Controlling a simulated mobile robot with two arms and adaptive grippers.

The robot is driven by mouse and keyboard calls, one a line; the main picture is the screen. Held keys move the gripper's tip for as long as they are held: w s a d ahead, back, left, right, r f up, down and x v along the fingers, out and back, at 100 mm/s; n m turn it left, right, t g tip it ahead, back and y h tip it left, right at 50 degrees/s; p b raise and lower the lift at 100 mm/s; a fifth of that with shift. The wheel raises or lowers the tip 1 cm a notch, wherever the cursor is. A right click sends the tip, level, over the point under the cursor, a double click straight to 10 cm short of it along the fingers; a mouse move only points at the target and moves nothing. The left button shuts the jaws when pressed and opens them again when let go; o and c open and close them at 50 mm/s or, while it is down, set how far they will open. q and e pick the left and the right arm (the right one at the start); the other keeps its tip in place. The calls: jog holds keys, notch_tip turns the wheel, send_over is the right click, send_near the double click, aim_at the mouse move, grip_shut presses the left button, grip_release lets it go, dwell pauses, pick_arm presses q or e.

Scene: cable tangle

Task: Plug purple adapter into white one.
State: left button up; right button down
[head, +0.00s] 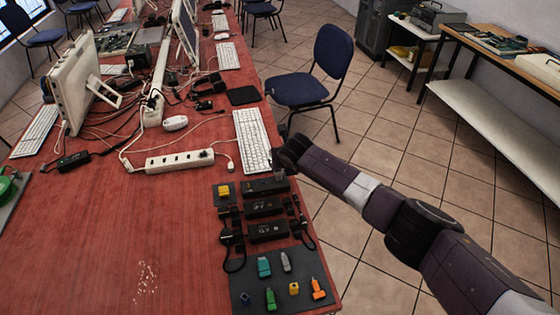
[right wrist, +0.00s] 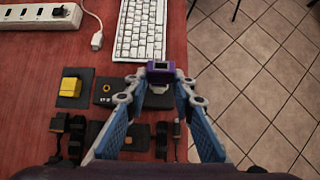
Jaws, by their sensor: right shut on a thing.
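The purple adapter (right wrist: 161,72) is between the fingertips of my right gripper (right wrist: 160,82) in the right wrist view. The gripper is shut on it, and a dark rectangular face shows on its upper side. A small white piece (right wrist: 158,88) shows directly below the purple adapter. It may be the white adapter, and I cannot tell whether the two touch or are joined. My left gripper is out of view.
Black boxes (head: 264,208) with cables lie along the table's right edge. A yellow block (head: 223,190) sits left of the gripper, and a keyboard (head: 252,140) lies beyond it. Nearer, a dark mat (head: 248,283) holds several coloured adapters. The red table's left front is mostly clear.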

jog(key=shift+f+b, duration=0.95)
jog(key=shift+f, duration=0.2)
jog(key=c, duration=1.5)
grip_release()
jog(key=shift+c, duration=0.2)
jog(key=shift+s+r, duration=0.1)
